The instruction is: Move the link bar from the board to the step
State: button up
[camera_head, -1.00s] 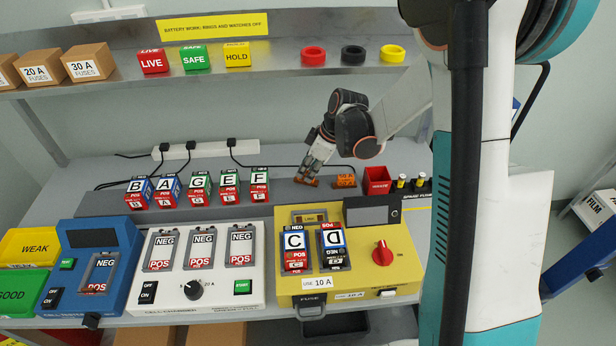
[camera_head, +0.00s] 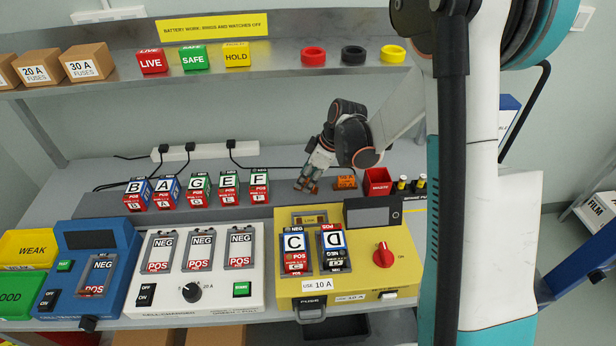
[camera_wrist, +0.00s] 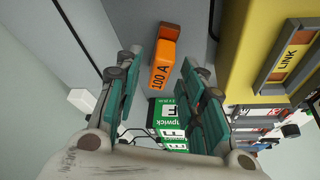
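The orange link bar, marked 100 A, lies in the wrist view (camera_wrist: 162,66) on the grey step (camera_head: 287,196). My gripper (camera_head: 307,187) is low over the step, to the right of cell F (camera_head: 259,188). In the wrist view my gripper's (camera_wrist: 160,72) teal fingers stand apart on either side of the bar, with narrow gaps showing. The yellow board (camera_head: 362,250) stands in front of the step. Its LINK recess (camera_wrist: 290,63) shows only its label.
Several lettered cells stand left of my gripper. To the right are an orange lettered block (camera_head: 345,182), a red bin (camera_head: 377,182) and small spare fuses. Cells C (camera_head: 295,250) and D (camera_head: 334,247) sit on the board. A dark cable runs behind the gripper.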

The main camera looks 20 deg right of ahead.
jog(key=p+v, duration=0.3)
jog(key=v, duration=0.9)
jog(key=s+a+r+m+t+h, duration=0.2)
jog(key=s+r+m, duration=0.4)
jog(key=s+r, duration=0.5)
jog(key=s+r+m+t+h, duration=0.1)
jog(key=s+m, duration=0.4)
jog(key=s, duration=0.7)
jog(key=shift+a+r+t+h, duration=0.3)
jog(key=shift+a+r+t, duration=0.2)
jog(key=shift+t, duration=0.4)
